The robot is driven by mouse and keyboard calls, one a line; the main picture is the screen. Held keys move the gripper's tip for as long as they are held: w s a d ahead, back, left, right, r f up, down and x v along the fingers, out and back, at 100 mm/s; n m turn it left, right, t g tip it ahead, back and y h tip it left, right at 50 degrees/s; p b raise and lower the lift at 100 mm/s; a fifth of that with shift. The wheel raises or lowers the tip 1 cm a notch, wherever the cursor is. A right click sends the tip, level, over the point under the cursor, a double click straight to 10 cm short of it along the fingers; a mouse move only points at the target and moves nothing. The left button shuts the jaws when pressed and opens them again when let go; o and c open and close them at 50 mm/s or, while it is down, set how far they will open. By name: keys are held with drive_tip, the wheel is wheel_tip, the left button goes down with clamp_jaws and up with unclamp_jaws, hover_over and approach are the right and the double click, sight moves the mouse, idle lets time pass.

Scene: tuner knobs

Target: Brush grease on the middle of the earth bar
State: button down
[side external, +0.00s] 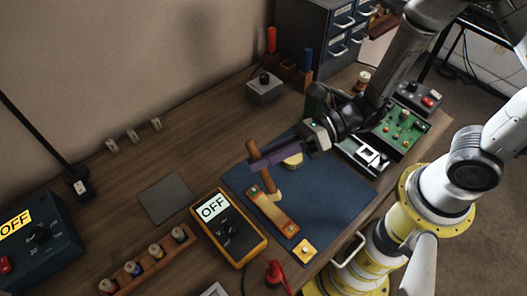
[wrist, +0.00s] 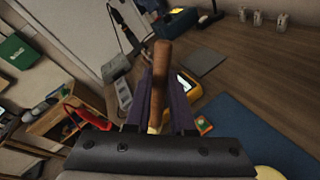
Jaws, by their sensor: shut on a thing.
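My gripper (side external: 262,160), with purple fingers, is shut on the wooden handle of a brush (side external: 267,180). The brush is nearly upright, its pale bristle end pointing down at the upper right edge of the earth bar. I cannot tell whether the bristles touch the bar. The earth bar (side external: 277,217) is a copper-coloured strip with a light fitting near each end, lying on the blue mat. In the wrist view the brush handle (wrist: 159,80) rises between the two fingers (wrist: 162,108); the bristle end and the bar are mostly hidden there.
The blue mat (side external: 340,195) also bears a round yellowish tin (side external: 293,160), partly behind my gripper, and a small yellow block (side external: 304,250). An orange multimeter (side external: 230,228) reading OFF stands left of the bar. A red clamp (side external: 276,275) is in front. A green circuit board (side external: 398,130) lies right.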

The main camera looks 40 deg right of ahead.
drive_tip(key=shift+f, duration=3.15)
drive_tip(key=shift+s+f, duration=0.25)
drive_tip(key=shift+s, duration=0.05)
drive_tip(key=shift+s+f, duration=0.1)
drive_tip(key=shift+s, duration=1.05)
drive_tip(key=shift+w, duration=1.55)
wheel_tip(320, 180, up, 8)
drive_tip(key=shift+s, duration=0.15)
